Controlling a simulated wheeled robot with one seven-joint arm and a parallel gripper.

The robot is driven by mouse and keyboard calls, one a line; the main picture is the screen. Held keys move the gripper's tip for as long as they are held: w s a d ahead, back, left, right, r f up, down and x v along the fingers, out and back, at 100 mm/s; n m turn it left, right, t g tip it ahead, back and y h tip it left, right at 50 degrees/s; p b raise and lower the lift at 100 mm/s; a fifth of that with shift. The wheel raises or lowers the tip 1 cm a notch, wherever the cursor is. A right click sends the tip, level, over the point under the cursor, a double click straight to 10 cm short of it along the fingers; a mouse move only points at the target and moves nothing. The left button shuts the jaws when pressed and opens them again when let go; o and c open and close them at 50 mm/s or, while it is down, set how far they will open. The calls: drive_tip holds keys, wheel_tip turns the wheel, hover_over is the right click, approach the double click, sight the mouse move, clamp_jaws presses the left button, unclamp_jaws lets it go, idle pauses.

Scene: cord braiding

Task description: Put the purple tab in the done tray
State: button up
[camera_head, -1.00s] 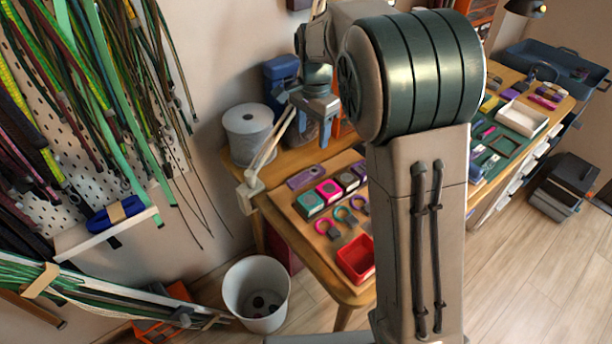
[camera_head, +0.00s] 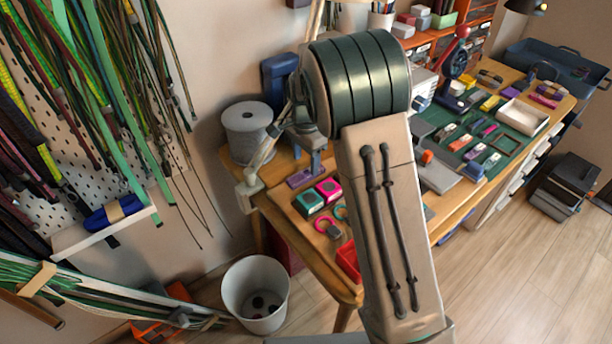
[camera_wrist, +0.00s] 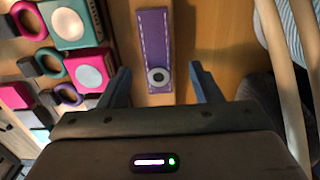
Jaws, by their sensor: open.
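The purple tab (camera_wrist: 155,40) lies flat on the wooden table, with a grey ring or eyelet at its near end. In the head view it is a small purple strip (camera_head: 300,179) at the left of the table. My gripper (camera_wrist: 160,84) is open and empty, with one finger on each side of the tab's near end in the wrist view; whether the fingers are down at its height I cannot tell. In the head view my arm partly hides a red tray (camera_head: 347,259) at the table's front. A white tray (camera_head: 523,116) stands far right. Neither shows a readable label.
Teal and pink boxes (camera_wrist: 74,24) and several ringed tabs lie left of the purple tab. A grey spool (camera_head: 247,130) and pale lamp-like rods (camera_wrist: 282,80) stand close on the other side. A waste bin (camera_head: 256,293) stands on the floor.

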sight(307, 173)
drive_tip(key=f, duration=0.3)
drive_tip(key=shift+d+f, duration=0.2)
drive_tip(key=shift+f, duration=0.2)
drive_tip(key=c, duration=1.1)
drive_tip(key=shift+r, duration=0.1)
